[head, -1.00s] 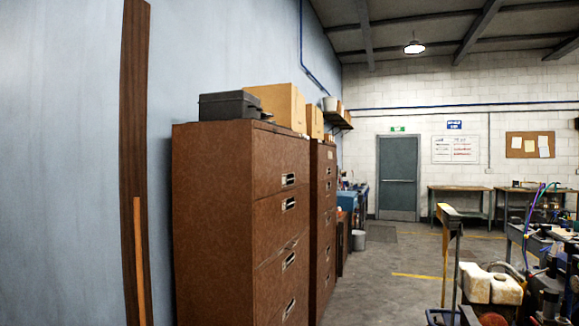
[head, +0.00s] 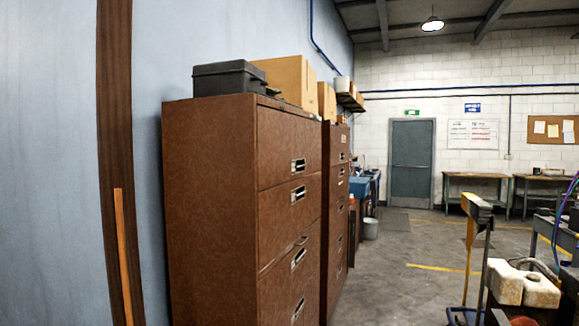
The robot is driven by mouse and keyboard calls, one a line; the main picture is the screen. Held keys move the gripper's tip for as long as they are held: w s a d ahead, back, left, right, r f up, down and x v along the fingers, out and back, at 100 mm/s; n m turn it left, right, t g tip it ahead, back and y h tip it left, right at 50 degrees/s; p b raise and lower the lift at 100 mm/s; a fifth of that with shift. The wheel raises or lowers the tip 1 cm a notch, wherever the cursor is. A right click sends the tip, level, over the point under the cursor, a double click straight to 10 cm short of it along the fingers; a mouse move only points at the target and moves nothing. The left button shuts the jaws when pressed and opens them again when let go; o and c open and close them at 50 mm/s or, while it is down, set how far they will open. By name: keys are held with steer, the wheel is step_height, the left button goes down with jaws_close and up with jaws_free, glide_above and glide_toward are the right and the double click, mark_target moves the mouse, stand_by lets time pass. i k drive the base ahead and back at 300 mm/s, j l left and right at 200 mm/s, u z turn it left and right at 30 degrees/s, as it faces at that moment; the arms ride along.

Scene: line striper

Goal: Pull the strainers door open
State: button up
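No door marked as strainers can be made out in the head view. A tall brown filing cabinet (head: 212,200) stands against the blue wall, with several drawers and metal pull handles (head: 298,165) on its right-facing front. A second brown cabinet (head: 337,200) stands just behind it. A dark brown upright strip (head: 115,150) with an orange strip (head: 122,250) low on it stands at the left; I cannot tell whether it belongs to a door. A shut grey door (head: 411,165) is in the far wall. My gripper is not in view.
A black case (head: 228,78) and cardboard boxes (head: 285,78) sit on the cabinets. Open floor (head: 390,290) runs right of them. A yellow post (head: 470,235), white containers (head: 522,285) and a cluttered bench (head: 560,235) stand at the right.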

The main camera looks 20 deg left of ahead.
mark_target(288, 145)
steer(key=i+j+u, duration=0.15)
steer(key=i, duration=0.8)
steer(key=i+j+u, duration=0.2)
steer(key=i, duration=0.7)
